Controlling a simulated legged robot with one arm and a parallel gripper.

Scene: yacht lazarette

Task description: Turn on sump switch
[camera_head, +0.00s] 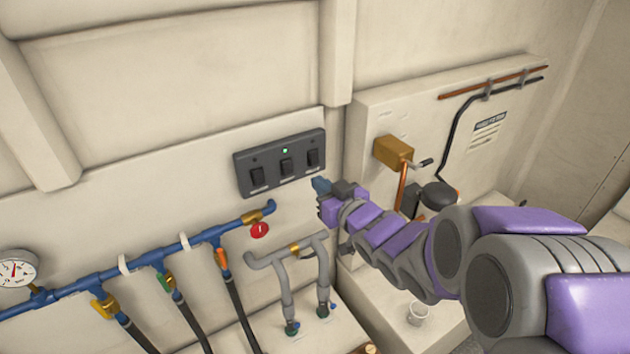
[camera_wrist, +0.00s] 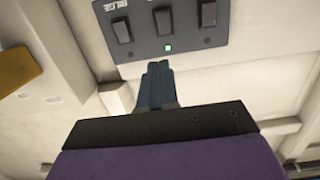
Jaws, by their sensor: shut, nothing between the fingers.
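A dark switch panel (camera_head: 270,165) with three black rocker switches is on the cream wall in the head view. The left rocker (camera_head: 257,177), middle rocker (camera_head: 287,167) and right rocker (camera_head: 313,158) sit in a row. A green light (camera_head: 285,150) glows above the middle one. My gripper (camera_head: 320,184) is shut and empty, below the panel's right end. Its blue fingers (camera_wrist: 158,68) point toward the panel; contact cannot be told.
Blue pipe (camera_head: 140,262) with valves and a red knob (camera_head: 260,230) runs below the panel. Grey pipes (camera_head: 290,262) stand beside it. An ochre box (camera_head: 393,151) with a crank is right of the panel. A white cup (camera_head: 418,313) stands lower right.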

